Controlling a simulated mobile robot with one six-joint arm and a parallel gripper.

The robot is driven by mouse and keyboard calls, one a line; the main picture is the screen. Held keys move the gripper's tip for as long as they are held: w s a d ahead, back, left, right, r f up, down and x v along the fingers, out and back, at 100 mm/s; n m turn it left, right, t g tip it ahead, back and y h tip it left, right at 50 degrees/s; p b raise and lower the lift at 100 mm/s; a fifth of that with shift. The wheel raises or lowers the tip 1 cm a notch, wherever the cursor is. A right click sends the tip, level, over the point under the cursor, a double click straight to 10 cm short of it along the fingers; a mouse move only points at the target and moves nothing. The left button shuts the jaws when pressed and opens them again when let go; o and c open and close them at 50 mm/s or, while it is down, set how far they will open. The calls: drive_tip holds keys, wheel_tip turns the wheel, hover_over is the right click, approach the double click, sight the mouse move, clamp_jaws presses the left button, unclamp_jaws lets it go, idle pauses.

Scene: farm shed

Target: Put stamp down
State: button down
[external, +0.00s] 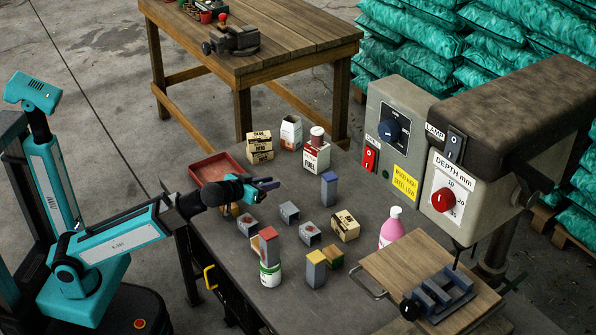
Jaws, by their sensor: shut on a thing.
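My gripper (264,184) is over the left part of the dark workbench (222,243), reaching in from the left with its fingers pointing right. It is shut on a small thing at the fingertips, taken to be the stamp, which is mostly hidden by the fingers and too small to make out.
A red tray (215,167) lies behind my gripper. Small grey blocks (289,211), a cream box (345,225), a white-and-green container (270,272) and a pink bottle (391,226) crowd the bench. A FUEL can (316,157) stands behind. A drill press (500,150) fills the right.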

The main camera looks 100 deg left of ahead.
sight(269, 203)
drive_tip(key=shift+f+b, duration=0.85)
drive_tip(key=shift+f, duration=1.5)
drive_tip(key=shift+f, duration=0.1)
drive_tip(key=c, duration=1.6)
unclamp_jaws()
